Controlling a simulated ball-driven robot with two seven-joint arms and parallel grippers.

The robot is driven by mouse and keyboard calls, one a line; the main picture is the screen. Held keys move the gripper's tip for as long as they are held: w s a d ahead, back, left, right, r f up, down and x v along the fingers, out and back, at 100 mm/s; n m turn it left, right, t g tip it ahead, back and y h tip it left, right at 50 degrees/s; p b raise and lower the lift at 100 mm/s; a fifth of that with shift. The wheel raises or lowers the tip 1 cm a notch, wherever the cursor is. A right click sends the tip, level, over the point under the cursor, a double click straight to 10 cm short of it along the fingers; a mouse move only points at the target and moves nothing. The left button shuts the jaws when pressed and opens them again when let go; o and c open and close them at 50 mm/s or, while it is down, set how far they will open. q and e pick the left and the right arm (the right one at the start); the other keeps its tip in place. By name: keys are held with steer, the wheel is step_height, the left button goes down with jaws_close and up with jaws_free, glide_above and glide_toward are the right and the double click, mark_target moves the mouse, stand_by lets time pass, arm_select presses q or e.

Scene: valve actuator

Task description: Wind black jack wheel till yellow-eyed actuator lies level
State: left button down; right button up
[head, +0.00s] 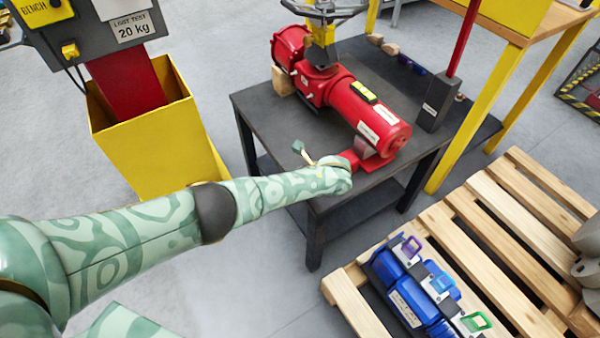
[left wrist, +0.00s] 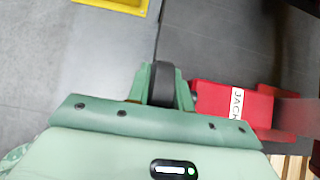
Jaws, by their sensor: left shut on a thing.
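The red actuator (head: 345,100) lies along the dark table, its near end over the red jack (head: 372,160). A black-and-yellow strip with a yellow eye (head: 363,92) sits on its top; I cannot read whether it is level. My left gripper (head: 343,168) reaches the jack at the table's near edge; its hand hides the wheel in the head view. In the left wrist view, the left gripper's fingers (left wrist: 165,88) are shut on the black jack wheel (left wrist: 163,82), one finger on each side. The red jack body (left wrist: 232,104) with its label is to their right. My right gripper is not in view.
The dark table (head: 262,135) also bears a wooden block (head: 284,82) and a black post base (head: 437,105) with a red rod. A yellow bin (head: 150,140) stands left. A wooden pallet (head: 510,215) with blue units (head: 410,290) lies at the near right.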

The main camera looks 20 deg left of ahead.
arm_select(q)
steer(key=shift+s+d+f+t+y, duration=0.25)
steer(key=shift+t+y, duration=0.25)
steer(key=shift+y, duration=0.2)
steer(key=shift+d+f+t+y+b, duration=0.1)
steer(key=shift+t+y+b, duration=0.7)
steer(key=shift+y+b, duration=0.25)
steer(key=shift+s+t+y+b, duration=0.15)
steer(key=shift+t+y+b, duration=0.55)
steer(key=shift+y+b, duration=0.05)
steer(key=shift+d+f+t+y+b, duration=0.15)
steer(key=shift+t+y+b, duration=0.25)
steer(key=shift+y+b, duration=0.35)
steer(key=shift+s+t+y+b, duration=0.1)
steer(key=shift+t+y+b, duration=0.55)
steer(key=shift+b, duration=0.35)
steer(key=shift+r+t+y+b, duration=0.25)
steer(key=shift+r+y+b, duration=0.1)
steer(key=shift+y+b, duration=0.1)
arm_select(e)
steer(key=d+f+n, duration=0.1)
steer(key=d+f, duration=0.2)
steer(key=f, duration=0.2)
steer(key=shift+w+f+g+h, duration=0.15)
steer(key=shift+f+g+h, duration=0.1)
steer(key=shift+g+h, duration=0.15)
